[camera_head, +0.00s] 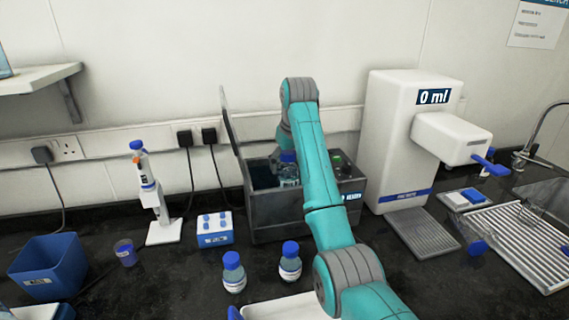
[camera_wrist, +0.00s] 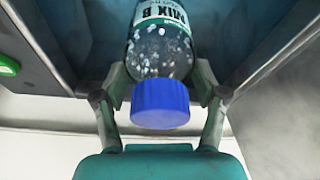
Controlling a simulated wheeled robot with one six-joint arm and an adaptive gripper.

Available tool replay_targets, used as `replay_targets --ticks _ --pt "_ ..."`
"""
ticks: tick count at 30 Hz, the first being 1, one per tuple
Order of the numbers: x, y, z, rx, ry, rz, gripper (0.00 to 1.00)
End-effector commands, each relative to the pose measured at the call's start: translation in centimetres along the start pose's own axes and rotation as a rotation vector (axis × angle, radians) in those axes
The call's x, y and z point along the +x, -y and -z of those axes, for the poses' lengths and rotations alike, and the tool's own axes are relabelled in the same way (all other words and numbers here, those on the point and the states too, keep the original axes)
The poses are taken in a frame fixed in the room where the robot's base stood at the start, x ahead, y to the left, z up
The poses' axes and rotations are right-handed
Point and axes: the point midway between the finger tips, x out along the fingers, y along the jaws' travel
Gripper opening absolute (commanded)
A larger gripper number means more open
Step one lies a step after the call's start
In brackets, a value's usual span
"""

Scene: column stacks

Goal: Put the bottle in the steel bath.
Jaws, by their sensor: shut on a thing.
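The steel bath (camera_head: 278,222) stands at the back middle of the bench, with its lid (camera_head: 231,125) raised on the left side. The bottle (camera_head: 290,180) shows at the bath's opening, partly hidden by the arm. In the wrist view the bottle (camera_wrist: 162,48) has a blue cap, a label reading MIX B and pale specks inside. My gripper (camera_wrist: 160,80) is shut on it just beyond the cap. The bottle looks upright and at least partly below the bath's rim. Whether its base touches the bath floor is hidden.
Two other blue-capped bottles (camera_head: 233,272) (camera_head: 290,262) stand in front of the bath. A blue-and-white rack (camera_head: 214,230) and a pipette stand (camera_head: 160,225) are to its left. A white dispenser (camera_head: 400,150) reading 0 ml stands close on its right.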

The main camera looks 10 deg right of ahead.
Motion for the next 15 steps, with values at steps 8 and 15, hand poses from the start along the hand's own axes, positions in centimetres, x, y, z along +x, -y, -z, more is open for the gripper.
replay_targets --ticks 8,15 --pt "0.39 -0.05 -0.4 0.0 -0.003 0.0 0.15" --pt "0.77 -0.04 -0.5 0.0 -0.002 0.0 0.15"
